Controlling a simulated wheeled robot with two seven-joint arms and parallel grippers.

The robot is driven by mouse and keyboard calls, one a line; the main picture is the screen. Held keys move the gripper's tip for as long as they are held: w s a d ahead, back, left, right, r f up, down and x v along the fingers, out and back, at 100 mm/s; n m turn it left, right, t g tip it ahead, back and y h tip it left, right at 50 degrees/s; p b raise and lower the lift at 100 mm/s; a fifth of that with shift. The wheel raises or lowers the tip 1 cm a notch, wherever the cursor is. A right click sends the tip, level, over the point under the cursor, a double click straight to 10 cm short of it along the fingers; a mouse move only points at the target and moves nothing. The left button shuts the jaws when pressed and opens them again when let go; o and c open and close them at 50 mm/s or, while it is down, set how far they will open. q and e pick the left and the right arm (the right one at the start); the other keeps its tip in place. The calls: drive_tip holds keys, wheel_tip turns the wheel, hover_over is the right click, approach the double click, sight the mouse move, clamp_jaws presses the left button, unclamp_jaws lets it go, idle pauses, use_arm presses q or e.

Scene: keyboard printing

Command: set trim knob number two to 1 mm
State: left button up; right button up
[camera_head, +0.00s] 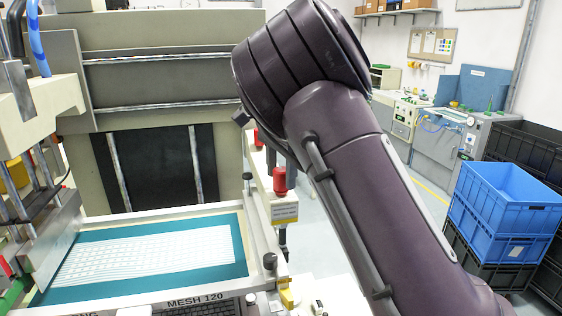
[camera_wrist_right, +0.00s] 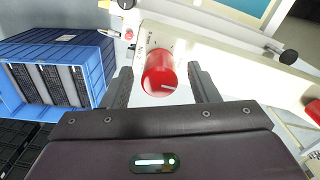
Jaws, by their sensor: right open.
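My right gripper (camera_wrist_right: 163,78) is open in the right wrist view, with one dark finger on each side of a red trim knob (camera_wrist_right: 159,74). Gaps show between the knob and both fingers. A white pointer line on the knob's face points to the right in that view. A second red knob (camera_wrist_right: 313,110) is at the right edge. In the head view, a red knob (camera_head: 280,181) stands above a labelled block beside the press, and another (camera_head: 258,138) is farther back. My right arm hides most of the gripper there.
The printing frame with a teal screen (camera_head: 226,274) lies left of the knobs. Black knobs (camera_wrist_right: 289,57) sit along the pale rail. Blue crates (camera_head: 503,205) stand at the right, and a blue crate with dark contents (camera_wrist_right: 88,50) shows at left in the wrist view.

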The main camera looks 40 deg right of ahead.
sight(281, 169)
wheel_tip(281, 169, up, 8)
drive_tip(key=shift+f, duration=0.25)
idle(0.4)
idle(0.5)
